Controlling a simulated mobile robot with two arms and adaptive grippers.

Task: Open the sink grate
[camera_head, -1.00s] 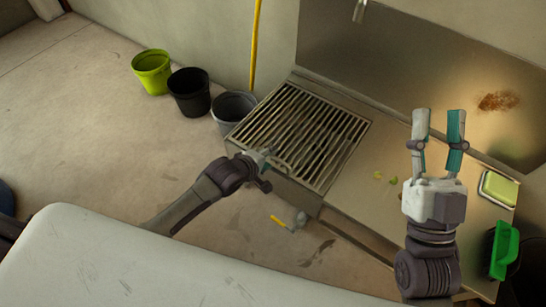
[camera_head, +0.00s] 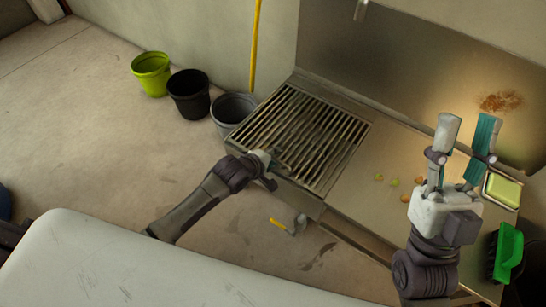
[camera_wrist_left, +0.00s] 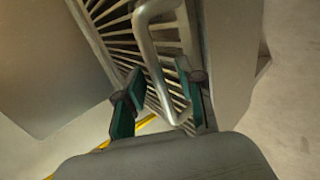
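The sink grate (camera_head: 318,120), a panel of parallel metal bars, lies flat over the sink at the left end of the steel counter. My left gripper (camera_head: 277,160) is at the grate's near edge. In the left wrist view my left gripper (camera_wrist_left: 160,98) is open. A bent metal handle (camera_wrist_left: 150,45), seemingly the grate's, shows between its fingers with the grate bars (camera_wrist_left: 115,25) behind it. Contact with the handle cannot be told. My right gripper (camera_head: 467,118) is open and empty, raised over the right part of the counter.
Several small food scraps (camera_head: 392,181) lie on the steel counter (camera_head: 365,215). A yellow-green sponge in a tray (camera_head: 502,190) and a green brush (camera_head: 506,252) are at the right. Green (camera_head: 151,75), black (camera_head: 189,94) and grey (camera_head: 230,112) buckets stand left of the sink.

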